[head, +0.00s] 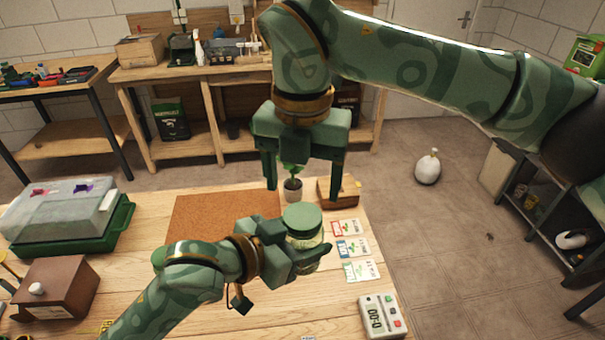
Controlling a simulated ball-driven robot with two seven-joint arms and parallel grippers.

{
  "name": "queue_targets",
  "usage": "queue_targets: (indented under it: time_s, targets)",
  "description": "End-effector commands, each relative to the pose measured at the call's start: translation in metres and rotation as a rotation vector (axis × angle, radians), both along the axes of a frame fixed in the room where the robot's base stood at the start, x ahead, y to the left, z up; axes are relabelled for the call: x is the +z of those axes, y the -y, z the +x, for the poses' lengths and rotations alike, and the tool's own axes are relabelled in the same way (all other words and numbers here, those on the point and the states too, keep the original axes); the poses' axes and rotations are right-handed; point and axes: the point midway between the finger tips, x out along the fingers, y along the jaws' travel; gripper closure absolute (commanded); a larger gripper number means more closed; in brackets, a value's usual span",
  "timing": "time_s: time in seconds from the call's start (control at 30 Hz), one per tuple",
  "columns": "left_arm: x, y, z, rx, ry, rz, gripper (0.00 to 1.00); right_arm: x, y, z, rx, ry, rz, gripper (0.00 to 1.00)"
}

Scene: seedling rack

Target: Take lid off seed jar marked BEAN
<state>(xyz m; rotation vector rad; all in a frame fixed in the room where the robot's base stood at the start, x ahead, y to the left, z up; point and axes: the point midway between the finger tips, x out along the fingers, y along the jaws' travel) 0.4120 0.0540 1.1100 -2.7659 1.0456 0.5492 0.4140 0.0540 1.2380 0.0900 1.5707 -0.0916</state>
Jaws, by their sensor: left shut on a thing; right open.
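A glass seed jar (308,241) with a round green lid (302,216) stands upright at the middle of the table. The lid sits on the jar. My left gripper (303,254) comes from the left and is shut around the jar's glass body, below the lid. It hides most of the glass, and I cannot read any mark on the jar. I cannot tell whether the jar's base touches the table. My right gripper (304,181) is above the jar, pointing down, with its two fingers open and nothing between them.
A cork mat (215,215), a small potted plant (293,190) and a wooden box (338,192) lie behind the jar. Seed packets (352,248) and a timer (382,315) are to its right. A covered green tray (110,232) and a brown box (58,287) stand at left.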

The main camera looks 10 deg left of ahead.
Motion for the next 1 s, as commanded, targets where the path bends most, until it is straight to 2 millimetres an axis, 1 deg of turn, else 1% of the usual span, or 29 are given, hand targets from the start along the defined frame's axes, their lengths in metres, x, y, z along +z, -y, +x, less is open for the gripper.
queue_targets:
  time_s: [0.03, 0.1, 0.2, 0.3, 0.43, 0.7, 0.77, 0.8, 0.87, 1.0]
  targets:
    - [0.001, 0.0, 0.0, 0.0, 0.002, -0.001, 1.0, -0.01, 0.0, -0.001, 0.002, -0.005, 0.0, 0.28]
    - [0.001, 0.0, 0.0, 0.0, 0.002, -0.001, 1.0, -0.022, 0.0, -0.001, 0.002, -0.005, 0.0, 0.28]
    - [0.001, 0.0, 0.0, 0.0, 0.002, -0.001, 1.0, -0.039, 0.0, -0.001, 0.002, -0.004, 0.0, 0.28]
    - [0.001, 0.0, 0.0, 0.0, 0.002, -0.001, 1.0, -0.051, 0.0, -0.001, 0.002, -0.003, -0.001, 0.28]
    - [0.001, 0.0, 0.0, 0.0, 0.002, -0.001, 1.0, -0.059, 0.0, -0.001, 0.003, -0.001, 0.0, 0.28]
    - [0.001, 0.0, 0.0, 0.0, 0.002, -0.001, 1.0, -0.061, 0.0, 0.0, 0.003, 0.0, 0.0, 0.28]
    - [0.001, 0.0, 0.0, 0.0, 0.002, -0.001, 1.0, -0.061, 0.0, 0.0, 0.003, 0.0, 0.0, 0.45]
    - [0.001, 0.0, 0.0, 0.0, 0.002, -0.001, 1.0, -0.061, 0.0, 0.0, 0.003, 0.0, 0.0, 0.56]
    - [0.001, 0.0, 0.0, 0.0, 0.002, -0.001, 1.0, -0.061, 0.0, 0.0, 0.003, 0.0, 0.0, 0.72]
    - [0.001, 0.0, 0.0, 0.0, 0.002, -0.001, 1.0, -0.061, 0.0, 0.0, 0.003, 0.0, 0.0, 0.74]
